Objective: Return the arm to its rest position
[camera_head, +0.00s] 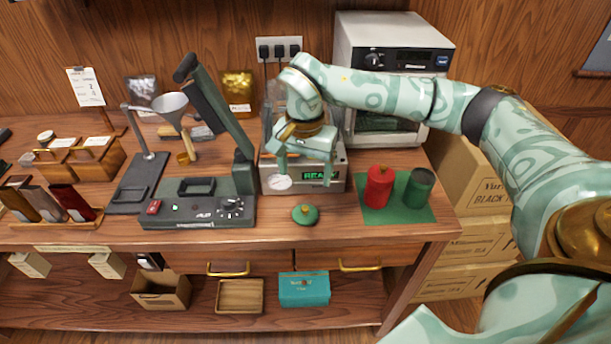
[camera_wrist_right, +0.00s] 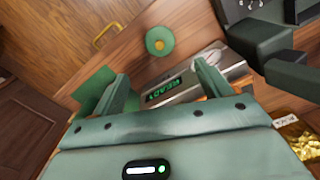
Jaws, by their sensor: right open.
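My right arm (camera_head: 400,98) comes in from the right and reaches over the bench. My right gripper (camera_head: 306,160) is open and empty, above the front of a machine with a green READY display (camera_head: 318,176). In the right wrist view the two fingers (camera_wrist_right: 162,85) stand apart with nothing between them, and the READY display (camera_wrist_right: 163,92) shows beyond them. A green round lid with a gold knob (camera_head: 305,214) lies on the bench in front of the machine; it also shows in the right wrist view (camera_wrist_right: 160,41). My left gripper is not in view.
A red canister (camera_head: 378,188) and a green canister (camera_head: 418,188) stand on a green mat (camera_head: 394,214) at the right. A dark press (camera_head: 205,205) with a raised lever stands left of my gripper. A white oven (camera_head: 395,45) is behind my arm. The front bench edge (camera_head: 345,238) is clear.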

